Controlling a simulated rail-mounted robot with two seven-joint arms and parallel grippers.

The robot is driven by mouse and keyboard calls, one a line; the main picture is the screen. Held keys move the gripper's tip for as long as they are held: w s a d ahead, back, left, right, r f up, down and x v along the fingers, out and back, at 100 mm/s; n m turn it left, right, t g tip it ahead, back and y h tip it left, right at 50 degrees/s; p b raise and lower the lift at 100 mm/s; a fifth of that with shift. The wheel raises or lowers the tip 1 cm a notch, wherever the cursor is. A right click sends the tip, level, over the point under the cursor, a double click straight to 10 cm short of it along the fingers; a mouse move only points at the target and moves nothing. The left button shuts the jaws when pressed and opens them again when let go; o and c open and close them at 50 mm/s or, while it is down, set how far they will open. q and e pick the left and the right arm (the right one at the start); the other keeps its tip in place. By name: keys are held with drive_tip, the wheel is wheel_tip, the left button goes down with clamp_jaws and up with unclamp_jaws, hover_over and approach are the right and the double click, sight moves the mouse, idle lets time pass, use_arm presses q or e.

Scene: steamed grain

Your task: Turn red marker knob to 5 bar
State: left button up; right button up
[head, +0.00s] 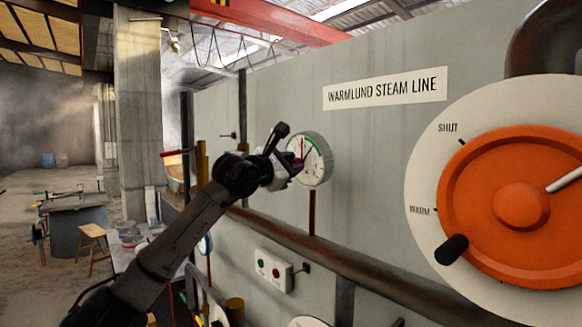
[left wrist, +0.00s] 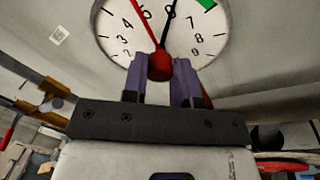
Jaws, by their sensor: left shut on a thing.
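A round white pressure gauge (head: 318,158) is on the grey wall panel in the head view; it fills the top of the left wrist view (left wrist: 215,45). My left gripper (head: 290,170) is at its face. In the left wrist view the gripper's purple fingers (left wrist: 160,82) are shut on the red marker knob (left wrist: 160,67) at the dial's centre. The red marker hand (left wrist: 144,28) points up and left, passing between the 4 and the 5. The black needle (left wrist: 169,20) points up, slightly right. A green band (left wrist: 207,4) is at upper right. My right gripper is not in view.
A large orange handwheel (head: 480,190) on a white dial fills the right side. A pipe (head: 340,258) runs along the wall below the gauge. A button box (head: 273,270) is under it. A yellow post (head: 202,163) stands left of my wrist.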

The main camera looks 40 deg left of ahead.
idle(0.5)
use_arm(q)
drive_tip(key=o, duration=0.9)
drive_tip(key=s+b, duration=0.2)
drive_tip(key=s, duration=0.2)
drive_tip(key=s+b, duration=0.2)
drive_tip(key=s, duration=0.3)
drive_tip(key=s+b, duration=0.2)
drive_tip(key=s, duration=0.2)
drive_tip(key=shift+s+a+f, duration=0.3)
drive_tip(key=shift+s+f, duration=0.1)
